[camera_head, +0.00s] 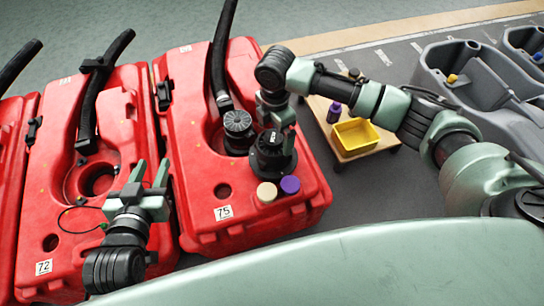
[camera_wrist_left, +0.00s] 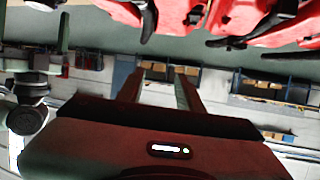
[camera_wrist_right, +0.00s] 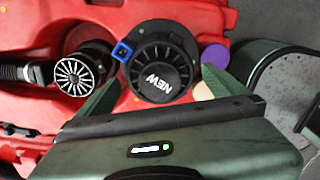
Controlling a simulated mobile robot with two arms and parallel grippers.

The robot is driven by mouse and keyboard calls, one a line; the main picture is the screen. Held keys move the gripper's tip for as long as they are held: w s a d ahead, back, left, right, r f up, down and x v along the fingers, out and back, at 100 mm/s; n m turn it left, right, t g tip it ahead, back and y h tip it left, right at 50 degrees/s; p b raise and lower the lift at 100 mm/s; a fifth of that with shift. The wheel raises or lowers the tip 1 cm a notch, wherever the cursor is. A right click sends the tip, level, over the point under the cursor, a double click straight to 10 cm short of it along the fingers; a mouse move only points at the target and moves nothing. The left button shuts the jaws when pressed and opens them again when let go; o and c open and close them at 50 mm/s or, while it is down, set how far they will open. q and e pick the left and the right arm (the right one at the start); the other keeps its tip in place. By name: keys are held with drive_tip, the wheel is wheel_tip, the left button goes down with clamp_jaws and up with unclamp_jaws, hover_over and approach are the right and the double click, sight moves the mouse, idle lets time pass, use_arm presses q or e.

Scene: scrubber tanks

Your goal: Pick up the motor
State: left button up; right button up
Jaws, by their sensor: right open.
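A black motor (camera_head: 268,158) sits on the top of the red tank marked 75 (camera_head: 250,215). In the right wrist view the motor (camera_wrist_right: 160,75) is round, with a "NEW" label and a blue connector (camera_wrist_right: 122,52) at its edge. My right gripper (camera_head: 276,118) is above the motor and open. In its wrist view its two fingers lie on either side of the motor; I cannot tell if they touch it. A second, finned motor (camera_head: 237,122) with a black hose is beside it. My left gripper (camera_head: 151,170) is open and empty, over the tank marked 72 (camera_head: 60,240).
A beige cap (camera_head: 267,192) and a purple cap (camera_head: 290,184) are at the tank's front edge. A wooden cart (camera_head: 350,153) holds a yellow bin (camera_head: 355,136) and a purple bottle (camera_head: 334,112). Grey tanks (camera_head: 480,85) stand at the right.

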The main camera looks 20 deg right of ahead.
wheel_tip(320, 180, down, 4)
drive_tip(key=shift+r+b, duration=0.1)
drive_tip(key=shift+b, duration=0.7)
drive_tip(key=f, duration=0.1)
drive_tip(key=f+b, duration=0.1)
drive_tip(key=shift+a+f+b, duration=0.2)
drive_tip(key=shift+f+b, duration=0.1)
drive_tip(key=shift+f, duration=0.05)
wheel_tip(320, 180, down, 2)
drive_tip(key=shift+f+b, duration=0.15)
drive_tip(key=shift+b, duration=0.35)
drive_tip(key=c, duration=1.6)
use_arm(q)
wheel_tip(320, 180, up, 20)
drive_tip(key=s+d+t+h, duration=0.1)
drive_tip(key=s+t+h, duration=0.1)
drive_tip(key=t, duration=0.9)
drive_tip(key=shift+s+d+f+h, duration=0.25)
drive_tip(key=shift+d+h, duration=0.15)
drive_tip(key=shift+h, duration=0.4)
use_arm(e)
drive_tip(key=shift+w, duration=0.1)
drive_tip(key=shift+c, duration=1.4)
